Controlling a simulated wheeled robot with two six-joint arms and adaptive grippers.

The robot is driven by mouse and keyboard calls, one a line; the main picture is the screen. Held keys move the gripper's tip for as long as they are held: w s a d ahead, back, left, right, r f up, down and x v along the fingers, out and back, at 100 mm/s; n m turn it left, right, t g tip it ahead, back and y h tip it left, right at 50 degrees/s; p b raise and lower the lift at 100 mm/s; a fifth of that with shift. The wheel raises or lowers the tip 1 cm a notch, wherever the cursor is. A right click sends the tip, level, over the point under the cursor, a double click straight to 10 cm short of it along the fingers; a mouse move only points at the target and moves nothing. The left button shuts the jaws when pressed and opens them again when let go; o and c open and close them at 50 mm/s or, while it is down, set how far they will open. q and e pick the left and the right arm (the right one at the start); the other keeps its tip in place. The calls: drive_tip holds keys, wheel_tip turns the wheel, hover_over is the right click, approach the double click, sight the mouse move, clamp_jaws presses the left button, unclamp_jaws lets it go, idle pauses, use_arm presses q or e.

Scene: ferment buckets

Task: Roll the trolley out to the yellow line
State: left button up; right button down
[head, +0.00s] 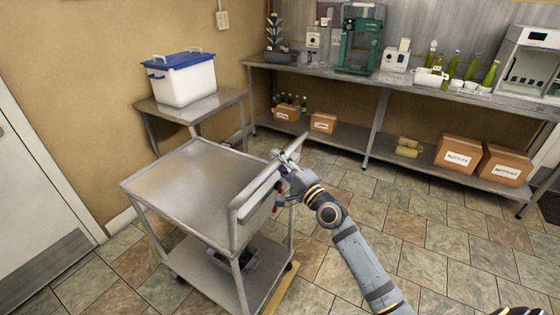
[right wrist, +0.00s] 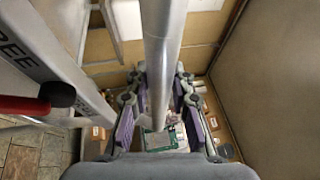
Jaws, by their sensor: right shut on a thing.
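The grey metal trolley (head: 185,185) stands left of centre in the head view, with a bare top shelf, a lower shelf and dark castors. Its push bar (head: 262,190) is on the right side. My right gripper (head: 287,165) is shut on the bar's far part. In the right wrist view the bar (right wrist: 163,60) runs between the purple-padded fingers (right wrist: 155,118). The yellow line (head: 281,291) shows on the floor just right of the trolley's near end; the trolley hides part of it. My left gripper is not in view.
A small table (head: 225,98) with a white, blue-lidded bucket (head: 187,82) stands behind the trolley. A long bench (head: 440,90) with bottles and machines lines the back wall, boxes (head: 459,153) below. A door (head: 35,190) is at left. Tiled floor (head: 430,240) at right is clear.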

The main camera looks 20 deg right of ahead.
drive_tip(key=shift+f, duration=0.1)
drive_tip(key=c, duration=1.1)
unclamp_jaws()
drive_tip(key=shift+a, duration=0.1)
drive_tip(key=shift+c, duration=0.2)
drive_tip(key=shift+s, duration=0.2)
drive_tip(key=v, duration=1.1)
drive_tip(key=shift+s, duration=0.3)
